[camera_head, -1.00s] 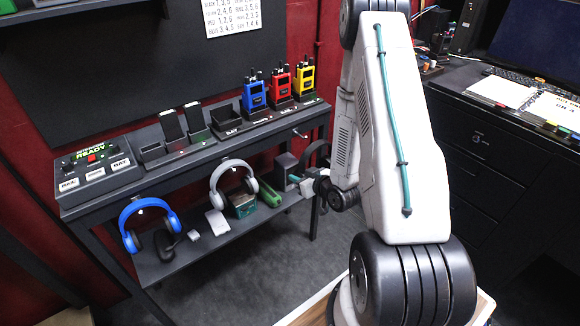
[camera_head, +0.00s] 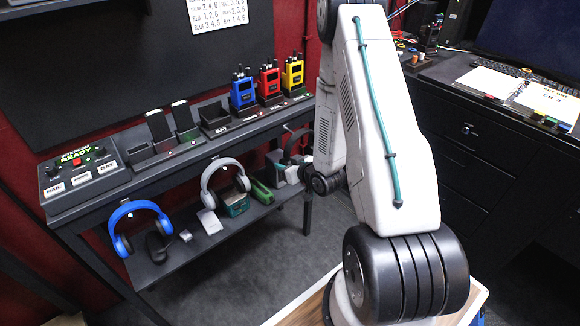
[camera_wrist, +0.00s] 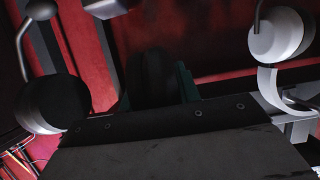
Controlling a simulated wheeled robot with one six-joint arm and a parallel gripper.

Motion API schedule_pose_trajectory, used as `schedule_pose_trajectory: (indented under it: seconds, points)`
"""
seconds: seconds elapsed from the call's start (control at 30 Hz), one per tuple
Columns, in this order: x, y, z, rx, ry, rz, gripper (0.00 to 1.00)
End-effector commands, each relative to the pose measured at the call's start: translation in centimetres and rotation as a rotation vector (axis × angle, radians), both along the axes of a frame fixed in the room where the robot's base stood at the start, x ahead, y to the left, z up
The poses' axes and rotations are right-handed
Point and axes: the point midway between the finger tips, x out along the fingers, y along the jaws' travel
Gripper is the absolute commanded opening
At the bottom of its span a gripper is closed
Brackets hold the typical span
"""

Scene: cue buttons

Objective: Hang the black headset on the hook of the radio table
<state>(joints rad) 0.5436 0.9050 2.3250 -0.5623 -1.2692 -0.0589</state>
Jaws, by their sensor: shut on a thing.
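The black headset (camera_head: 293,138) is at the right end of the radio table (camera_head: 165,182), in the head view. Its band shows as a dark arch just below the front edge, close to a small light hook tip (camera_head: 286,127); I cannot tell whether they touch. My gripper (camera_head: 287,172) is at the headset, partly hidden by my arm and wrist. In the wrist view the teal fingers (camera_wrist: 157,88) are shut around a dark padded part, which I take for the black headset. The headset's lower part is hard to make out.
A blue headset (camera_head: 118,216) and a grey headset (camera_head: 206,178) hang along the table's front. The lower shelf holds a mouse, small boxes and a green item (camera_head: 262,192). Blue, red and yellow radios (camera_head: 268,82) stand on top. Floor before the table is clear.

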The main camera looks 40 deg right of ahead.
Motion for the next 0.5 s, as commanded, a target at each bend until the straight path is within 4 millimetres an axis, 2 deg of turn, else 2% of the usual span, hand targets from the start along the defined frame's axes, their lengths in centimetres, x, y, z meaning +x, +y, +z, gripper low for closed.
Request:
schedule_pose_trajectory:
  seconds: [0.5]
  points:
    - [3.1,0.0,-0.2,0.000,-0.001,-0.001,0.05]
